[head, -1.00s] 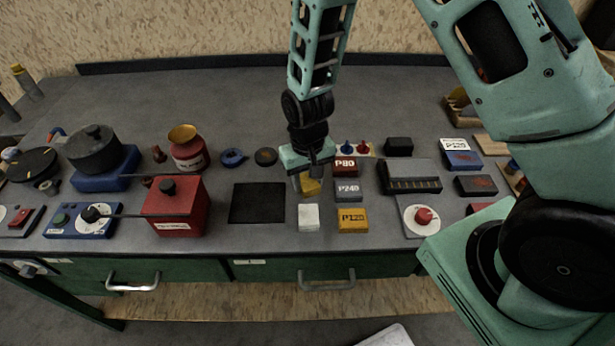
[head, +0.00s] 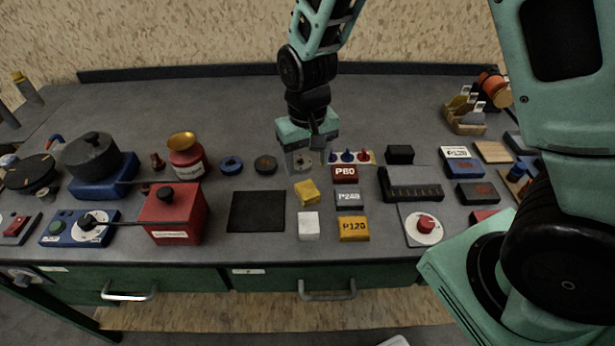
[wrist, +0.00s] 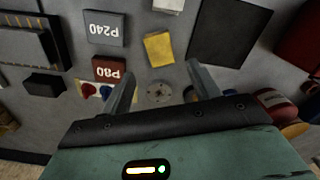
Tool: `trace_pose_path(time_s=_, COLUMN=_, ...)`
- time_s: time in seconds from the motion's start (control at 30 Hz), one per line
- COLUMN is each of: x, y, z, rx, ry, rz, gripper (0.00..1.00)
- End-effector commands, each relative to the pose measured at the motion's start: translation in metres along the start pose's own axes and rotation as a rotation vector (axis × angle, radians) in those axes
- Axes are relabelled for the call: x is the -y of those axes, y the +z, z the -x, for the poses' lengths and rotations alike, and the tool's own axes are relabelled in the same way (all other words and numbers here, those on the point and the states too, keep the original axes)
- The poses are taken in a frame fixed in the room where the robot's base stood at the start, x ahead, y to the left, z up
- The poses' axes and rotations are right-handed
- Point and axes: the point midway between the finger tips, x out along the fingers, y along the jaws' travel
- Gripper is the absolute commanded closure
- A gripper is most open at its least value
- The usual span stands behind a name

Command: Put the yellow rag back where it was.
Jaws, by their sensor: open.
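The yellow rag (head: 306,192), a small folded yellow piece, lies on the grey bench top. It sits behind the white block (head: 308,226) and left of the grey P240 block (head: 347,198), slightly turned. It also shows in the wrist view (wrist: 159,48), apart from the fingers. My gripper (head: 309,169) is open and empty, behind the rag and above the bench.
A black mat (head: 257,211) lies left of the rag. The red P80 block (head: 345,174) and yellow P120 block (head: 353,228) stand to its right. A red box (head: 174,216) is further left. The bench's back strip is mostly clear.

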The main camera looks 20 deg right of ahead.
Motion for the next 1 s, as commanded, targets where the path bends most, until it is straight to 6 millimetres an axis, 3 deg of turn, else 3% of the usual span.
trace_pose_path(time_s=0.1, x=0.0, y=-0.001, z=0.018, rx=-0.004, ry=-0.001, rz=0.0, gripper=0.39)
trace_pose_path(time_s=0.27, x=0.0, y=0.0, z=0.033, rx=-0.002, ry=-0.001, rz=0.001, gripper=0.39)
trace_pose_path(time_s=0.37, x=0.009, y=0.01, z=0.043, rx=0.001, ry=-0.015, rz=0.033, gripper=0.39)
trace_pose_path(time_s=0.47, x=0.029, y=0.039, z=0.062, rx=0.004, ry=-0.048, rz=0.124, gripper=0.39)
trace_pose_path(time_s=0.6, x=0.057, y=0.103, z=0.092, rx=0.003, ry=-0.086, rz=0.325, gripper=0.39)
trace_pose_path(time_s=0.8, x=0.066, y=0.181, z=0.114, rx=-0.01, ry=-0.072, rz=0.575, gripper=0.39)
trace_pose_path(time_s=1.0, x=0.062, y=0.209, z=0.117, rx=-0.017, ry=-0.051, rz=0.673, gripper=0.39)
